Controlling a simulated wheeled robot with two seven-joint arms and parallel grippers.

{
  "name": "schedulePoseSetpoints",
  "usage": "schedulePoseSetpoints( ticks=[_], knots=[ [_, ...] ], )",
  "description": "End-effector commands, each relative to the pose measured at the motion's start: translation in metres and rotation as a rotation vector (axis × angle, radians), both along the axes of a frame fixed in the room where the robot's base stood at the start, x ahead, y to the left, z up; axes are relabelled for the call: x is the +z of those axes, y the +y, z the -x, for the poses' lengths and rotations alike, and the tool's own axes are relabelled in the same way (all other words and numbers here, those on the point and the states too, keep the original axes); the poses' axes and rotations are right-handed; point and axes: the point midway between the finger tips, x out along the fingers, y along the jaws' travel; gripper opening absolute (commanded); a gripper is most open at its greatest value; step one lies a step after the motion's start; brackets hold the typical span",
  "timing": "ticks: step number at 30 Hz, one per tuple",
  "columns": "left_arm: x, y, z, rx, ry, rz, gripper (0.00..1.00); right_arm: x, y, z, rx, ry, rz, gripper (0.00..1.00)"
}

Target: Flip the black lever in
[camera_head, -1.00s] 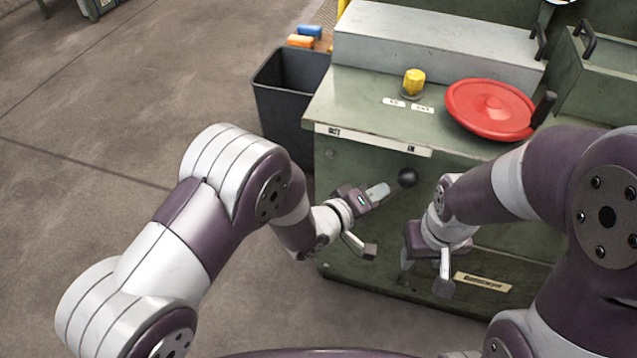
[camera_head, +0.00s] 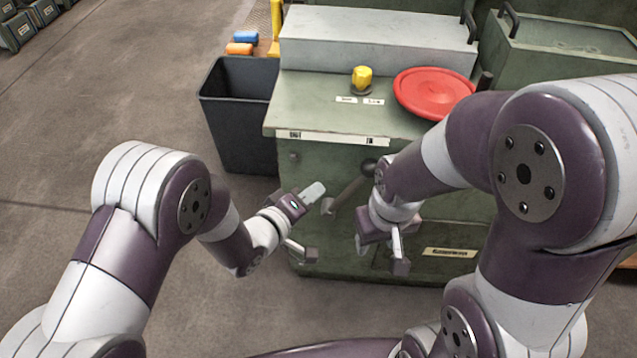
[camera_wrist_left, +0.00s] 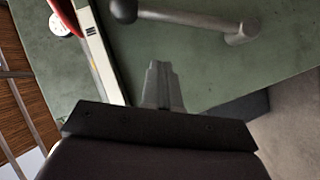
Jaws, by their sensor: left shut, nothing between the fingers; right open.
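The lever (camera_head: 349,189) is on the front face of the green cabinet, with a black ball knob (camera_head: 369,167) and a grey shaft slanting down left to its pivot. In the left wrist view the knob (camera_wrist_left: 123,10) is at the top edge, and the shaft (camera_wrist_left: 180,20) runs right to the pivot. My left gripper (camera_head: 315,190) is shut and empty, just left of the shaft and apart from the knob. Its closed fingers (camera_wrist_left: 160,85) point at the cabinet front below the lever. My right gripper (camera_head: 390,258) is open and empty, below and right of the knob.
The green cabinet (camera_head: 300,105) carries a red disc (camera_head: 432,92), a yellow knob (camera_head: 361,78) and a grey box (camera_head: 375,40). A black bin (camera_head: 237,115) stands at its left. The floor in front and left is clear.

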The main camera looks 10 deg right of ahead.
Motion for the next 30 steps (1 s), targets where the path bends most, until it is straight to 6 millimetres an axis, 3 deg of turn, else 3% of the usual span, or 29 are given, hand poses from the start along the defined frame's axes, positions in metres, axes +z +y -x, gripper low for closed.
schedulePoseSetpoints(
  ticks=[3,9,30],
  knots=[
    [0.008,0.019,0.016,0.002,0.002,0.0,0.0,0.008,0.0,0.0,-0.001,0.001,0.0,0.49],
    [0.012,0.038,0.033,0.001,0.0,0.001,0.0,0.012,0.0,0.0,0.0,0.001,0.0,0.49],
    [0.01,0.043,0.037,-0.01,-0.019,-0.035,0.0,0.012,0.0,0.0,-0.001,0.001,0.0,0.49]
  ],
)
